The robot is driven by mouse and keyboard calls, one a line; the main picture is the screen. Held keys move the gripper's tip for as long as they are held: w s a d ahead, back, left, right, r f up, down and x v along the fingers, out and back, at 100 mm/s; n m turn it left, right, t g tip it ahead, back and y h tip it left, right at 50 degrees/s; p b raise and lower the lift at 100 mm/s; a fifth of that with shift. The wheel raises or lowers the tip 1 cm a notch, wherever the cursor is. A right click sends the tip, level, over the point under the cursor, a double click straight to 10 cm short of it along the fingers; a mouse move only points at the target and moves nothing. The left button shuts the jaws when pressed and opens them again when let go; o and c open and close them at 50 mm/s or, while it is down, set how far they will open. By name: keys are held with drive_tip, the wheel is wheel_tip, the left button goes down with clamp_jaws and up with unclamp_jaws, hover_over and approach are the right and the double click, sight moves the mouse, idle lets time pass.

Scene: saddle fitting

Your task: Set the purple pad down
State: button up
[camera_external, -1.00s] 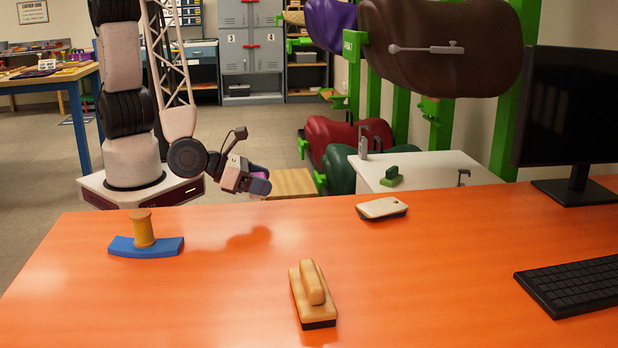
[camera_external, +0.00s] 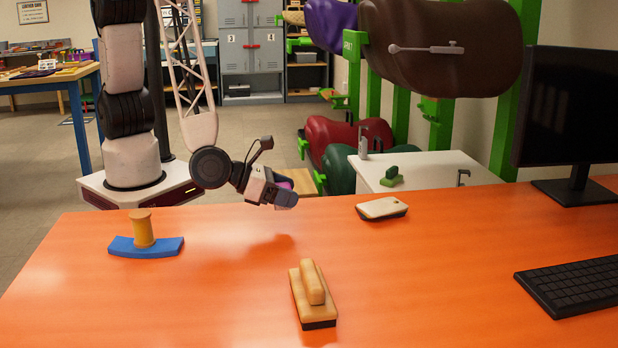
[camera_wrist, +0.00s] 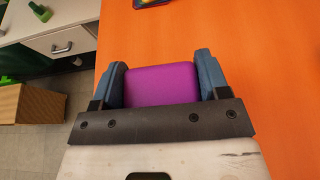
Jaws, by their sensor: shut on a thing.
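The purple pad (camera_wrist: 160,85) sits between the two blue-grey fingers of my gripper (camera_wrist: 162,80) in the wrist view, and the gripper is shut on it. In the external view my gripper (camera_external: 284,195) is above the far edge of the orange table (camera_external: 400,270), left of its middle. Only a small bit of the purple pad (camera_external: 284,182) shows there, behind the fingers. A shadow lies on the table below, so the pad is held clear of the surface. The pad's underside is hidden.
A blue curved piece with a yellow knob (camera_external: 143,240) is at the left. A wooden-handled brush (camera_external: 312,295) stands at the front middle. A white-topped block (camera_external: 382,208) is right of my gripper. A keyboard (camera_external: 575,285) and monitor (camera_external: 575,120) are at the right. The table between them is clear.

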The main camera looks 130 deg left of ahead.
hover_over(315, 234)
drive_tip(key=shift+a+f, duration=0.2)
drive_tip(key=shift+f, duration=0.15)
drive_tip(key=shift+f, duration=0.1)
drive_tip(key=shift+f, duration=1.7)
drive_tip(key=shift+f, duration=0.15)
drive_tip(key=o, duration=0.9)
drive_tip(key=shift+d+r, duration=0.1)
drive_tip(key=shift+r, duration=0.1)
drive_tip(key=shift+v, duration=5.9)
